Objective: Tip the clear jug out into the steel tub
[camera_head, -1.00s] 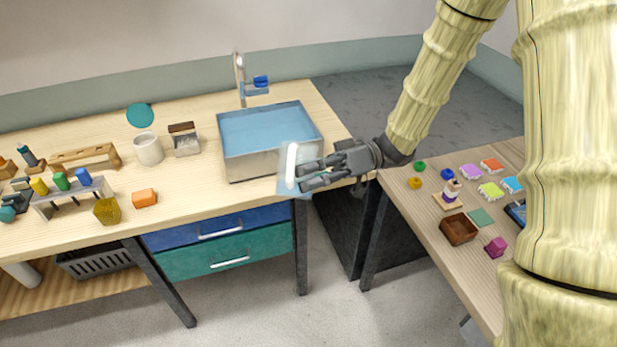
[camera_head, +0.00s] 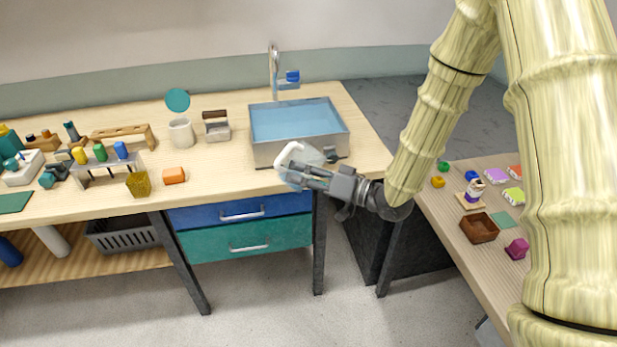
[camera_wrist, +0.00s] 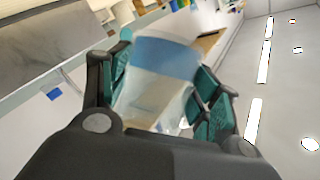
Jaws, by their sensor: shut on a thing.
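The clear jug (camera_head: 305,155) is see-through, with a white part at its upper left. It is tilted in the head view, in front of the steel tub's front wall. My gripper (camera_head: 304,178) is shut on the jug. The wrist view shows the jug (camera_wrist: 158,92) between the dark green finger pads, with a blue band across it; I cannot tell whether that is its contents.
A tap (camera_head: 274,72) with a blue handle stands behind the tub. A white mug (camera_head: 181,134), a small caddy (camera_head: 216,127) and an orange block (camera_head: 174,176) are left of it. A side table (camera_head: 452,235) on the right holds small objects.

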